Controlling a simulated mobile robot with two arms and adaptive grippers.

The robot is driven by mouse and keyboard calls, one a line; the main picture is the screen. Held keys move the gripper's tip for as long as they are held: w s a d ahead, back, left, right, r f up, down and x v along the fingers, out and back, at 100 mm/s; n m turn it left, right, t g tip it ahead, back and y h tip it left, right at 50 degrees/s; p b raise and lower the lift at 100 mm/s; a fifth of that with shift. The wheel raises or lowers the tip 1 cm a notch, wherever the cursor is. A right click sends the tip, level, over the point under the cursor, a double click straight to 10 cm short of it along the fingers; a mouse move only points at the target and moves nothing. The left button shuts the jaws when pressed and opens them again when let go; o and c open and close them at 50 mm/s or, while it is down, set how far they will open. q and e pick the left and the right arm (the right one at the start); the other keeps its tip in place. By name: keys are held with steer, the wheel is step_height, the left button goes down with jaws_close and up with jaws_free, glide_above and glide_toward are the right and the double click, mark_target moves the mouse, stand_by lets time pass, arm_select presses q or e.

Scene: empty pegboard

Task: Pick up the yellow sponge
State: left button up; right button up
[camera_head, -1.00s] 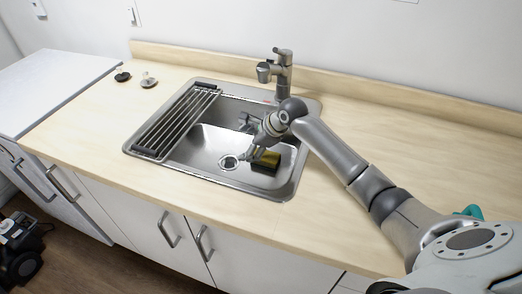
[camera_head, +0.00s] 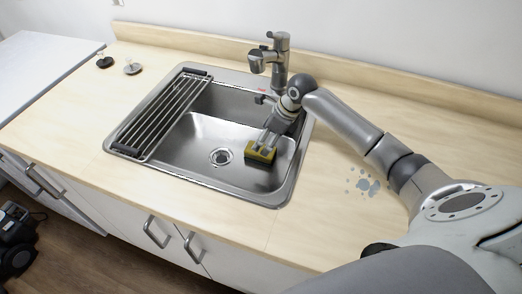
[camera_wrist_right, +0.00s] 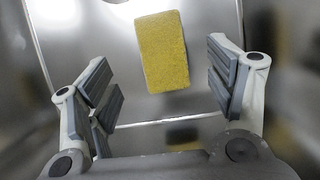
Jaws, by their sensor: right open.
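The yellow sponge (camera_head: 261,152) lies in the sink basin, right of the drain. It has a dark side. My right gripper (camera_head: 268,138) reaches down into the sink, right at the sponge in the head view. In the right wrist view the sponge (camera_wrist_right: 162,51) shows ahead, roughly between the open fingers of my right gripper (camera_wrist_right: 165,88). The fingers stand apart on both sides and do not touch it. My left gripper is not in view.
The steel sink (camera_head: 185,172) has a drying rack (camera_head: 160,112) across its left side. A faucet (camera_head: 277,60) stands behind it.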

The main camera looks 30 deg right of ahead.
mark_target(250, 154)
steer(key=shift+x, duration=1.15)
steer(key=shift+w+f, duration=0.25)
steer(key=shift+f, duration=0.05)
steer(key=x, duration=0.4)
steer(key=shift+w+a, duration=0.1)
steer(key=shift+a, duration=0.1)
steer(key=shift+w+f, duration=0.1)
steer(key=shift+f, duration=0.25)
steer(key=c, duration=0.8)
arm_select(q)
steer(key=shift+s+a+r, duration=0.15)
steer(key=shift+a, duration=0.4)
arm_select(e)
steer(key=shift+c, duration=0.6)
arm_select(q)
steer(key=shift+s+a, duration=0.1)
